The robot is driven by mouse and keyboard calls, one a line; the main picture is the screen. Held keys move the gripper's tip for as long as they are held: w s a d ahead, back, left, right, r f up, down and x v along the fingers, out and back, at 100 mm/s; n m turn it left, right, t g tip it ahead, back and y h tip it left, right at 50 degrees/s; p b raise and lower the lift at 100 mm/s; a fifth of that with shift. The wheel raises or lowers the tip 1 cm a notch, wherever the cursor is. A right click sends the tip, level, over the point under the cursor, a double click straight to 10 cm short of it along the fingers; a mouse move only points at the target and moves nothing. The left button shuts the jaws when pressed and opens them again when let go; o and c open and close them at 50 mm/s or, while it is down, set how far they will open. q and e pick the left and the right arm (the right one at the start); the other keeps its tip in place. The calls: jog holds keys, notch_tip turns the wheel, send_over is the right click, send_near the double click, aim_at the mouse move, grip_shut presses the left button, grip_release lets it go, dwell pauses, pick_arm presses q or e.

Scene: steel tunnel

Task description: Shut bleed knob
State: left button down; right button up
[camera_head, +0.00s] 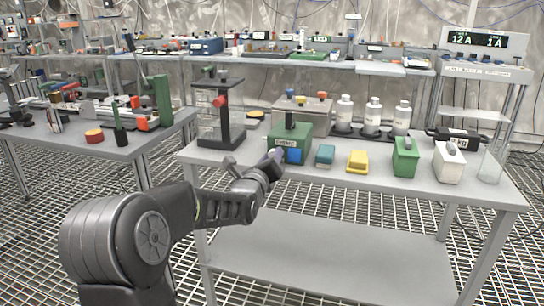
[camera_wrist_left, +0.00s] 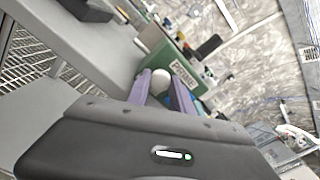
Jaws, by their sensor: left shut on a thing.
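In the left wrist view the green box (camera_wrist_left: 165,50) is tilted in the picture. A round white knob (camera_wrist_left: 161,76) sits on its near face, between my two purple fingers. My left gripper (camera_head: 274,157) reaches the box's left front side and is shut on the knob. In the head view the knob is hidden behind the gripper. My right gripper is not in view.
A teal block (camera_head: 325,154) and a yellow block (camera_head: 357,161) lie right of the box. White bottles (camera_head: 372,115) stand behind. The lower shelf (camera_head: 330,255) is bare.

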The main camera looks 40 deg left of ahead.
pick_arm(q)
jog(key=shift+f, duration=0.1)
dwell(0.3)
jog(key=c, duration=1.1)
grip_release()
jog(key=p+v, duration=0.1)
jog(key=v, duration=0.6)
jog(key=shift+s+d, duration=0.15)
jog(key=shift+s, duration=0.2)
